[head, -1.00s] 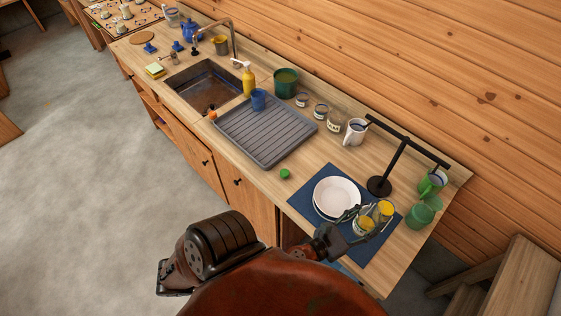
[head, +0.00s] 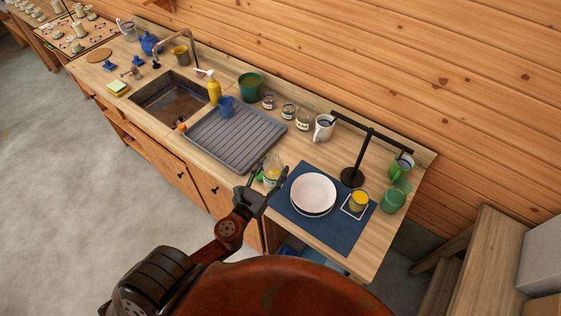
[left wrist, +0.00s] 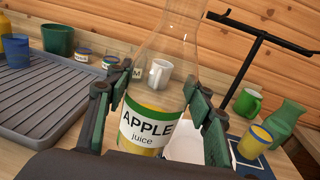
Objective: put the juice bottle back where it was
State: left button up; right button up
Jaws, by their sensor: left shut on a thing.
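The juice bottle (head: 272,172) is clear, with a white "APPLE juice" label and yellow juice low inside. My left gripper (head: 266,183) is shut on it, between the drying rack and the blue mat, at the counter's front. In the left wrist view the bottle (left wrist: 150,126) stands between the two fingers (left wrist: 157,100), roughly upright. Its base is hidden there, and I cannot tell whether it touches the counter. My right gripper is not in view.
The grey drying rack (head: 238,141) lies left. A white mug (head: 323,127), black mug stand (head: 353,177) and green carafe (head: 394,199) stand behind and right.

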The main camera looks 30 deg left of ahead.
pick_arm(q)
jog(key=w+a+r, duration=0.3)
jog(key=a, duration=0.2)
jog(key=w+f+b, duration=0.2)
jog(key=w+f, duration=0.2)
jog(key=w+f+b, duration=0.2)
jog(key=w+f, duration=0.2)
jog(key=w+f+b, duration=0.2)
jog(key=w+f, duration=0.2)
jog(key=f, duration=0.1)
jog(key=shift+w+a+f, duration=0.1)
jog(key=shift+w+a, duration=0.2)
jog(key=shift+a, duration=0.1)
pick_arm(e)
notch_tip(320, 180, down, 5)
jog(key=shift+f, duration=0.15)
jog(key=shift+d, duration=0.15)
pick_arm(q)
jog(key=o, duration=1.8)
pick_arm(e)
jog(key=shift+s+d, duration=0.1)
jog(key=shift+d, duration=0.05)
